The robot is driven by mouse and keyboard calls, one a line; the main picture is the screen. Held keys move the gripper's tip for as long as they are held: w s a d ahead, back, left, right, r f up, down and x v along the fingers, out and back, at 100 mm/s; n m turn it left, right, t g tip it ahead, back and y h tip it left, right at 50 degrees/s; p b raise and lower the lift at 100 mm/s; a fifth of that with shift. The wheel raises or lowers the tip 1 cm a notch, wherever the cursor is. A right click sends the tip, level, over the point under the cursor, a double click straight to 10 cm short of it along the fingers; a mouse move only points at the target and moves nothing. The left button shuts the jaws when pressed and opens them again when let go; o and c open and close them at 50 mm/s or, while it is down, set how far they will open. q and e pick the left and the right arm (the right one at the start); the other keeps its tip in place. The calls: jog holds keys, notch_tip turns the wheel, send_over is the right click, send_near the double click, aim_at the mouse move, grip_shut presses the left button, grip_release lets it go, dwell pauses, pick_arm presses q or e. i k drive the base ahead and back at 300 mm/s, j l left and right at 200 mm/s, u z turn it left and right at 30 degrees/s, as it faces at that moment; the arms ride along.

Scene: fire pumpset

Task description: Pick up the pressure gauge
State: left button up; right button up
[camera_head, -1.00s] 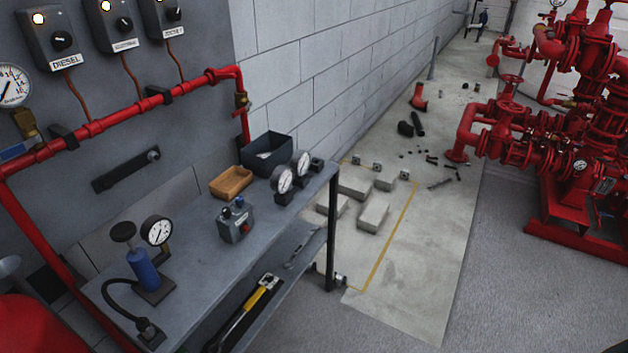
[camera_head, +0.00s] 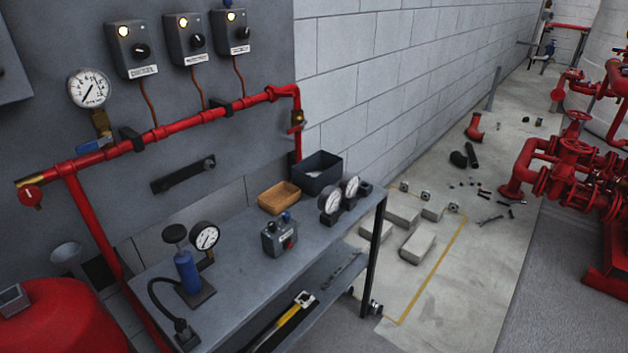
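Several round white-faced gauges are in view, and I cannot tell which one the task names. Two small gauges stand side by side near the right end of the grey workbench (camera_head: 240,262): the left gauge (camera_head: 333,201) and the right gauge (camera_head: 352,187). Another gauge (camera_head: 207,237) is on the blue hand pump (camera_head: 187,270) at the bench's left end. A larger wall gauge (camera_head: 89,89) sits above a brass fitting on the red pipe at upper left. Neither of my grippers shows in the view.
A wooden tray (camera_head: 279,198), a dark bin (camera_head: 317,173) and a small grey switch box (camera_head: 279,238) stand on the bench. A yellow-handled wrench (camera_head: 287,320) lies on the lower shelf. Concrete blocks (camera_head: 417,246) and loose parts lie on the floor right of the bench. Red pump piping (camera_head: 570,165) stands at right.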

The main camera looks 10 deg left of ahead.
aim_at(88, 88)
jog(key=u, duration=1.35)
